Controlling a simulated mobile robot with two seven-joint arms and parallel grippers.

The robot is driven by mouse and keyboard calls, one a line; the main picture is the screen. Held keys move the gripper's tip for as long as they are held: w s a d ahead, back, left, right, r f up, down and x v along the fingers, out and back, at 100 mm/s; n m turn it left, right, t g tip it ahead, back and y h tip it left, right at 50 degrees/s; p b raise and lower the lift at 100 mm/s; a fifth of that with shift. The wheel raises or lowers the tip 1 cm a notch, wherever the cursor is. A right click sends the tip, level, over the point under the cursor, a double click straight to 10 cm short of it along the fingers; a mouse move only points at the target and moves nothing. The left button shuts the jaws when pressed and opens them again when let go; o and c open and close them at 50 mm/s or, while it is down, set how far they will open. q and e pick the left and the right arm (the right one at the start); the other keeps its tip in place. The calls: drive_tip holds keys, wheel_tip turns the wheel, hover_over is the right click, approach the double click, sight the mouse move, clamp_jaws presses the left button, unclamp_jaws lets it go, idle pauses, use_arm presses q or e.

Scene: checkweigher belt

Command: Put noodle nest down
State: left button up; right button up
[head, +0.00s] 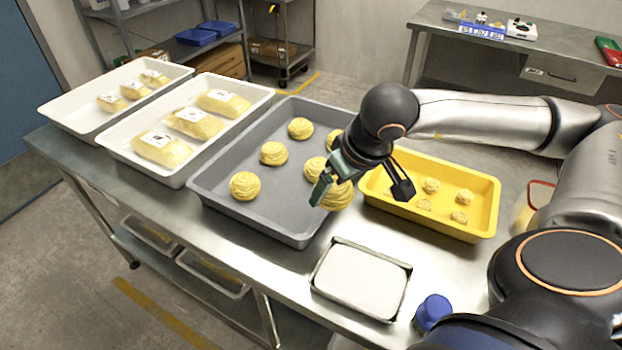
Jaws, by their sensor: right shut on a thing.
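My right gripper (350,188) reaches in from the right, over the right side of the grey tray (268,222). It is shut on a yellow noodle nest (338,197), which looks larger than the others and seems held above the tray; the exact gap below it cannot be told. Several other nests lie in the grey tray, such as a near-left nest (244,186), a middle nest (274,153) and a back nest (300,128). The gripper partly hides the nests on the right side. My left gripper is not in view.
A yellow tray (483,220) with several small pieces stands right of the grey tray. A white-topped metal plate (360,280) and a blue cap (433,311) are at the front. Two white trays with packed goods stand left. Bare table shows between grey tray and plate.

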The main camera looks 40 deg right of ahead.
drive_tip(key=shift+s+d+r, duration=0.15)
drive_tip(key=shift+s+r, duration=0.15)
drive_tip(key=shift+s, duration=0.35)
drive_tip(key=shift+s+d+r, duration=0.1)
drive_tip(key=shift+s+r, duration=0.2)
drive_tip(key=shift+s, duration=0.35)
drive_tip(key=shift+w+a, duration=0.2)
drive_tip(key=shift+a, duration=0.25)
drive_tip(key=w+a+p, duration=0.3)
drive_tip(key=a+p, duration=0.1)
drive_tip(key=a, duration=0.8)
drive_tip(key=shift+f+n, duration=0.3)
drive_tip(key=shift+f, duration=0.15)
